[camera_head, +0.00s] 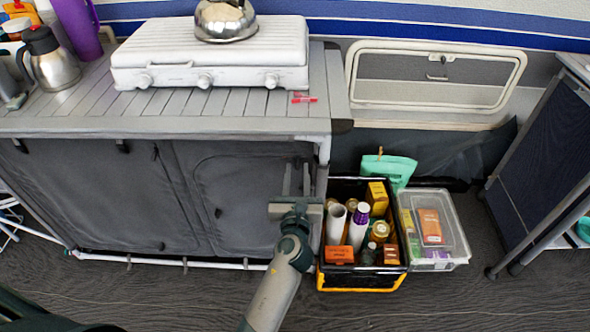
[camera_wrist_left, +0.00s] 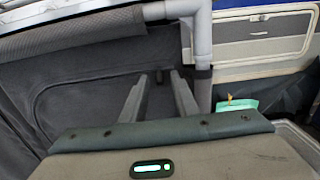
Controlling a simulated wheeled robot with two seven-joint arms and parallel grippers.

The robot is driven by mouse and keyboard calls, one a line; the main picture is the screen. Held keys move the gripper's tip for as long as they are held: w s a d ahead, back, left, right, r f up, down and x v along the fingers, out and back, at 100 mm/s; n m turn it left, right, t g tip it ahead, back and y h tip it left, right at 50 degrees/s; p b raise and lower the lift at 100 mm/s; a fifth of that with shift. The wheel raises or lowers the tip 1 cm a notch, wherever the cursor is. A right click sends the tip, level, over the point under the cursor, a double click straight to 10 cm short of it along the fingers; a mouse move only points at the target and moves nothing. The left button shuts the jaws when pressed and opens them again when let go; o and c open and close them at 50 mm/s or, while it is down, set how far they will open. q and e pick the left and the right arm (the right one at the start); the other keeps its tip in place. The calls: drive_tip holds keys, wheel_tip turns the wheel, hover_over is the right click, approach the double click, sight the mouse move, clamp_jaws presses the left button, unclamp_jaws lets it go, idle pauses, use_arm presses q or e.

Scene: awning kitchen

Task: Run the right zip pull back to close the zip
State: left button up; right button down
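The dark grey fabric front of the kitchen unit (camera_head: 110,195) has a right panel (camera_head: 235,200) outlined by a curved zip line (camera_head: 205,161). The curve also shows in the left wrist view (camera_wrist_left: 48,88). My left gripper (camera_head: 298,168) is at the right end of this panel, beside the unit's right post. Its two fingers are apart and point at the fabric, also in the left wrist view (camera_wrist_left: 158,82). A small dark spot shows between the fingertips; I cannot tell if it is the right zip pull or if they touch it. My right gripper is not in view.
A black crate (camera_head: 333,278) of bottles and boxes and a clear lidded box (camera_head: 459,235) stand right of the unit. A white stove (camera_head: 215,55) with a kettle (camera_head: 225,18) is on top. A pale post (camera_wrist_left: 203,45) is close right of the fingers. The front floor is clear.

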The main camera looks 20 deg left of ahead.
use_arm(q)
clamp_jaws()
idle(1.4)
